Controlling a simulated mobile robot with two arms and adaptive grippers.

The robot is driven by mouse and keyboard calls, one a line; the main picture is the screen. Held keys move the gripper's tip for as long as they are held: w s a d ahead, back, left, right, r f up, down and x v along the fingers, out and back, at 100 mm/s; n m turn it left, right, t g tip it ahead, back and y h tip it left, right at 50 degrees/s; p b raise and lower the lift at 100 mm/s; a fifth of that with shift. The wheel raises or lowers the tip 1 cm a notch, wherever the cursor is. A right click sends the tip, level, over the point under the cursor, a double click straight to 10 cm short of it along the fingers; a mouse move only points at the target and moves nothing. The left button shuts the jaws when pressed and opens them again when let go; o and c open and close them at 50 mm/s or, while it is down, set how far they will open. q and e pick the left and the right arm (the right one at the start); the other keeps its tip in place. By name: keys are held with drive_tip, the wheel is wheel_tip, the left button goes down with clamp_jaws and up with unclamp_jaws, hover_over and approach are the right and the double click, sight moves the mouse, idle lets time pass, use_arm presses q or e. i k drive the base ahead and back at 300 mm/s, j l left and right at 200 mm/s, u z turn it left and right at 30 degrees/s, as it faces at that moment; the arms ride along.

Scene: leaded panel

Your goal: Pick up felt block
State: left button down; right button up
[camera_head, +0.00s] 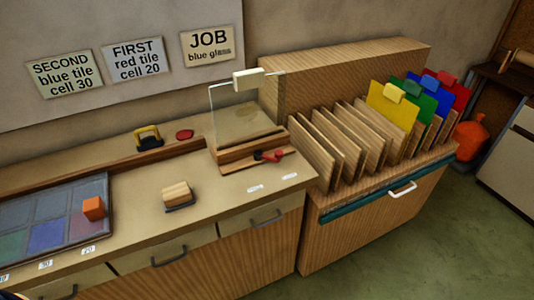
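A small block (177,194), light wood on top with a dark layer underneath that looks like felt, rests on the bare worktop (232,196) near the middle of the bench. It stands apart from everything around it. Neither of my grippers can be made out in the head view.
Left of the block lies a leaded panel (55,208) with an orange-red block (93,208) on it. Behind are a yellow-handled tool (149,138) and a red disc (185,134). A clear pane (236,112) stands in a wooden holder at right, beside a rack (345,140) with coloured sheets.

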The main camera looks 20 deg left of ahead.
sight(176, 197)
drive_tip(key=u, duration=1.3)
